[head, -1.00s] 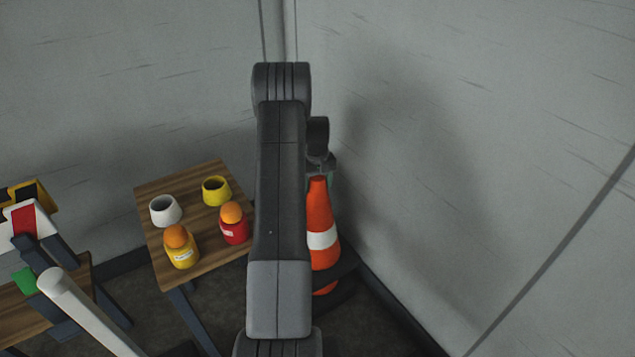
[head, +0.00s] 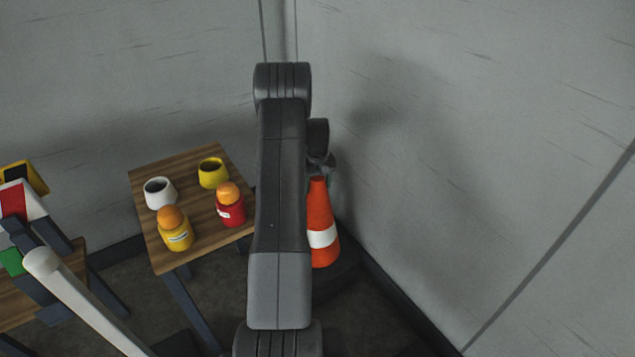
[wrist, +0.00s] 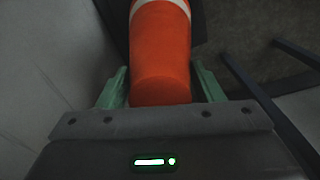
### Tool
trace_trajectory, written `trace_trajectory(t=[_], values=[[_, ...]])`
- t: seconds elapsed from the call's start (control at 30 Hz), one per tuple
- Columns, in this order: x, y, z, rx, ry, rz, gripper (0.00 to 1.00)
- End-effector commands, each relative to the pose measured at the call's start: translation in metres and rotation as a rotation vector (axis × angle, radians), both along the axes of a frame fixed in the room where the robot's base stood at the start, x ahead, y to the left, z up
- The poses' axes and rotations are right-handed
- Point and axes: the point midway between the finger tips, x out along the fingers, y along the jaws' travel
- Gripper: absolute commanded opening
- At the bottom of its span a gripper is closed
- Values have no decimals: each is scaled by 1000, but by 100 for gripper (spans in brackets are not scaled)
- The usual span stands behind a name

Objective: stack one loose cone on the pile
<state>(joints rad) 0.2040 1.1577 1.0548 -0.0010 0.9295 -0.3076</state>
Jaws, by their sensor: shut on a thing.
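An orange cone (head: 319,208) with a white band hangs upright under my gripper (head: 322,176), just right of my arm in the head view. Part of the cone's left side is hidden behind the arm. In the wrist view the cone's orange top (wrist: 160,65) sits between the two green fingers of my gripper (wrist: 160,92), which is shut on it. A dark base (head: 335,272) shows low behind the cone. I cannot tell whether it belongs to this cone. No pile of cones can be made out.
A wooden table (head: 205,225) at left holds a white cup (head: 160,194), a yellow cup (head: 213,174), a yellow jar (head: 175,232) and a red jar (head: 230,207). A white pole (head: 80,300) and signs (head: 20,205) stand farther left. Grey walls close in behind and right.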

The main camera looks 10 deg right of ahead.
Motion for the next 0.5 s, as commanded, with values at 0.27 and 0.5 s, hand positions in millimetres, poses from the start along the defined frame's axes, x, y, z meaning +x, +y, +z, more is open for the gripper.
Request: trace_trajectory(t=[0.27, 0.5], values=[[1, 0, -22, -2, -3, 0, 0], [1, 0, -40, -2, -4, 0, 0]])
